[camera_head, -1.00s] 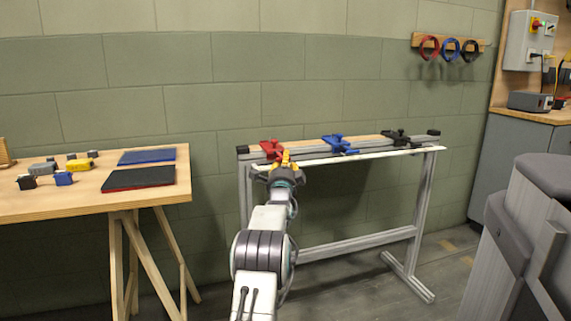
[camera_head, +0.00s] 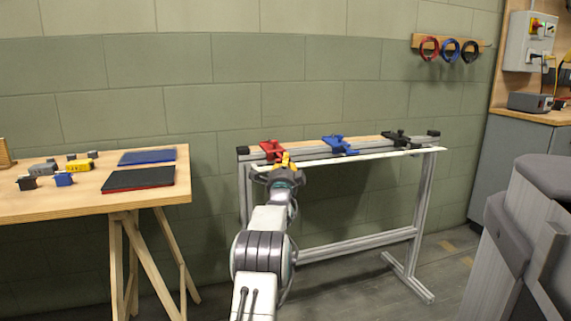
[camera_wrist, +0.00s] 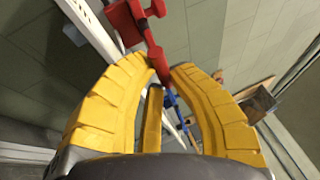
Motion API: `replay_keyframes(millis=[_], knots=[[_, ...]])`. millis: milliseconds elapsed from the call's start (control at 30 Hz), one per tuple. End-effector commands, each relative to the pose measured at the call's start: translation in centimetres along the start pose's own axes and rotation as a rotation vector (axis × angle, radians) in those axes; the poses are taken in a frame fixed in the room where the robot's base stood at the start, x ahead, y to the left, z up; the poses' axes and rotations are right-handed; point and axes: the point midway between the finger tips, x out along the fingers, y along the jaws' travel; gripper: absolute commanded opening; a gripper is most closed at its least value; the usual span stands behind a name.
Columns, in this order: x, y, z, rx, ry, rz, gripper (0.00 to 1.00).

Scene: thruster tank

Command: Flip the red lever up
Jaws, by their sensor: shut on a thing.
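The red lever (camera_head: 270,148) is mounted at the left end of the grey rail on the metal stand. My gripper (camera_head: 286,157) reaches it from the front, with its yellow fingers at the lever's right side. In the wrist view, the red lever (camera_wrist: 156,58) runs down between the two yellow fingertips of my gripper (camera_wrist: 165,70), which are shut on its end. The red mount (camera_wrist: 124,20) is above the fingertips. The lever's exact tilt is hard to tell.
A blue lever (camera_head: 338,145) and a black lever (camera_head: 396,138) sit farther right on the same rail (camera_head: 302,152). A wooden table (camera_head: 60,205) with small blocks and mats stands left. Cables (camera_head: 450,48) hang on the wall. A grey bulky object (camera_head: 530,240) stands at lower right.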

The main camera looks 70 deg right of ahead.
Motion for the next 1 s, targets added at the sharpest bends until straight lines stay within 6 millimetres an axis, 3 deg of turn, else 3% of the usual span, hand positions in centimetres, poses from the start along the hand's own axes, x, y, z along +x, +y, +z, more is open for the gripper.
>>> replay_keyframes(millis=[600,1000], knots=[[0.6,-2.6,0.4,-0.103,0.011,0.253,0.0],[1.1,-3.4,0.5,-0.168,0.004,0.415,0.0]])
